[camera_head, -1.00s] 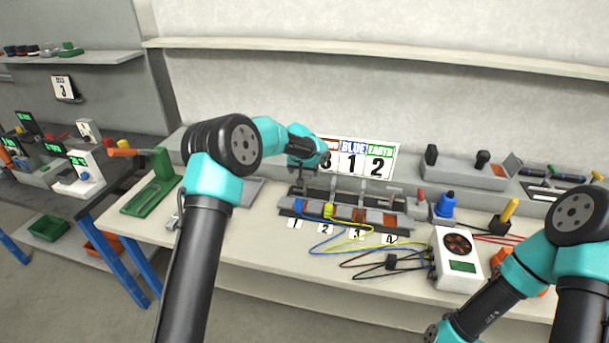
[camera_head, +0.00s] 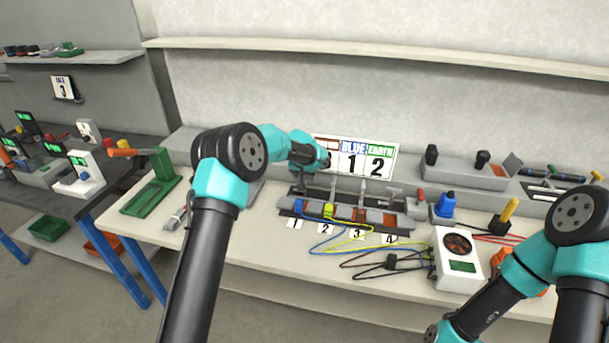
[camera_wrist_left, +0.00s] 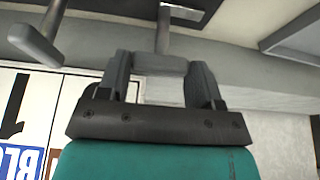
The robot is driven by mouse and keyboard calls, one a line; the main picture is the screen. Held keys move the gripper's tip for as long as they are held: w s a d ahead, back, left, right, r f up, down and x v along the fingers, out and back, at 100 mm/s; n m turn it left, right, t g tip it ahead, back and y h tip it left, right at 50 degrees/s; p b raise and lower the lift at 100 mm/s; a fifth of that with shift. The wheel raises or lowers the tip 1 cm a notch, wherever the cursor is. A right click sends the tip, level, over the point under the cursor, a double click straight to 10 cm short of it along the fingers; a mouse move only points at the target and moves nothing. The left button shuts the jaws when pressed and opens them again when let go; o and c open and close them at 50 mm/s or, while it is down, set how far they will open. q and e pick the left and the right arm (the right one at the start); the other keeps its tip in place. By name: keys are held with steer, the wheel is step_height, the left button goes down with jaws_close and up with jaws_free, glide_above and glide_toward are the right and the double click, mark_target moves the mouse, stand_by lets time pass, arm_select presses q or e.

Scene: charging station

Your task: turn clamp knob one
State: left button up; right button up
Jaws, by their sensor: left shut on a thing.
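The clamp fixture (camera_head: 346,220) is a grey block with several slots, coloured pieces and upright grey T-shaped clamp handles, with numbered cards along its front. My left gripper (camera_head: 298,183) is over its left end, small and partly hidden by my own wrist. In the left wrist view, my left gripper (camera_wrist_left: 160,68) has its two fingers on either side of a grey knob bar (camera_wrist_left: 160,63), shut on it. This is clamp knob one, at the left end of the row. Another grey handle (camera_wrist_left: 36,45) stands to the left there. My right gripper is out of view.
A sign (camera_head: 354,158) with BLUE 1 and a green 2 stands behind the fixture. A white meter (camera_head: 457,260) with loose wires lies to its right. A green stand (camera_head: 152,185) is at the bench's left. My right arm is at the lower right.

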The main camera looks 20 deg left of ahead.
arm_select(q)
steer(key=shift+c, duration=0.8)
steer(key=shift+n, duration=0.4)
steer(key=n+y, duration=0.1)
steer(key=n, duration=0.2)
steer(key=shift+d+y, duration=0.15)
steer(key=shift+y, duration=0.15)
steer(key=n+g+y, duration=0.1)
steer(key=n, duration=0.3)
steer(key=shift+w+d+n, duration=0.1)
steer(key=shift+n, duration=0.3)
steer(key=n+g+y, duration=0.1)
steer(key=n+g, duration=0.1)
steer(key=n, duration=0.2)
steer(key=shift+w+n, duration=0.1)
steer(key=shift+n, duration=0.2)
steer(key=n+g, duration=0.1)
steer(key=n, duration=0.3)
steer(key=shift+w+n+g+y, duration=0.1)
steer(key=shift+n+g+y, duration=0.2)
steer(key=shift+n+g, duration=0.1)
